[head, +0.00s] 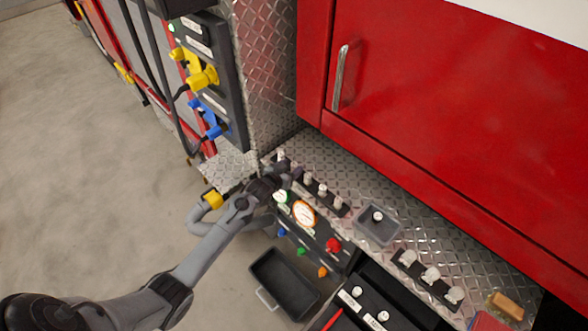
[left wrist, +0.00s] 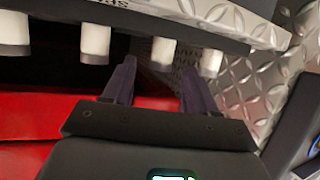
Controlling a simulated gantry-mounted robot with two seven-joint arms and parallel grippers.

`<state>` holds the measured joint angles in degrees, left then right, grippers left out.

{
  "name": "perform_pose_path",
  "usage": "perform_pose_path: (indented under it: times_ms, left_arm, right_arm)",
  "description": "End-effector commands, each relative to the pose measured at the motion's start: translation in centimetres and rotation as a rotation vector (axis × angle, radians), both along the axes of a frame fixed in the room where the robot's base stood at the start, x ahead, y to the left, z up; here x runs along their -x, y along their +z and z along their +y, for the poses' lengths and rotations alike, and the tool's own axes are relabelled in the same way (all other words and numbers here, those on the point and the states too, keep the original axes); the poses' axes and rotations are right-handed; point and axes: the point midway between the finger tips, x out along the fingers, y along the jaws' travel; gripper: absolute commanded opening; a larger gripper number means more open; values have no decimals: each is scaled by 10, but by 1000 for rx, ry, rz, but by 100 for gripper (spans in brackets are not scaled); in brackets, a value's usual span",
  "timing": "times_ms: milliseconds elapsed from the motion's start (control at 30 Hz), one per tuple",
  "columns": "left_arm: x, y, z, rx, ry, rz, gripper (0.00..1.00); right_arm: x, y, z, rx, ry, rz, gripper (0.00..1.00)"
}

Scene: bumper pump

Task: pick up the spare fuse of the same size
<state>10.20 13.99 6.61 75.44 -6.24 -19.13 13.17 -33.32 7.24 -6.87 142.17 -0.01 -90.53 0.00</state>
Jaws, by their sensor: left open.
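A black spare rack (head: 326,193) on the diamond-plate ledge holds a row of small pale fuses (head: 322,189). In the left wrist view several white fuses (left wrist: 95,43) stick out of the rack, whose label is partly readable. My left gripper (head: 290,169) is at the far left end of this row, open and empty. In the left wrist view one fuse (left wrist: 163,52) shows between its two fingertips (left wrist: 158,66), apart from both; I cannot tell its depth. A second rack (head: 427,281) at the right holds larger white fuses (head: 431,274). My right gripper is out of view.
A grey tray (head: 391,229) with one small fuse (head: 377,216) sits between the racks. A panel with a lit gauge (head: 304,213) and knobs is below the ledge. A dark bin (head: 283,280) lies lower. A red cabinet (head: 440,110) rises behind; a sponge (head: 506,305) is at far right.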

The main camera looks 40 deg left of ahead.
Motion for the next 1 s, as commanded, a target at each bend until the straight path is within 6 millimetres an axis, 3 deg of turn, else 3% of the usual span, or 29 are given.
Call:
perform_pose_path:
  times_ms: [233, 600, 933, 1000]
  left_arm:
    - [-24, -9, 3, -1, 0, 0, 57]
    - [-28, -11, 4, -1, 0, 0, 56]
    - [-28, -11, 4, -1, 0, 0, 5]
    - [-28, -11, 4, -1, 0, 0, 2]
  right_arm:
    - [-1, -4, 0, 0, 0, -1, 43]
    - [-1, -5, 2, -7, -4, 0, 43]
    - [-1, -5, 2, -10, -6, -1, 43]
    - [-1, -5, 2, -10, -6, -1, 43]
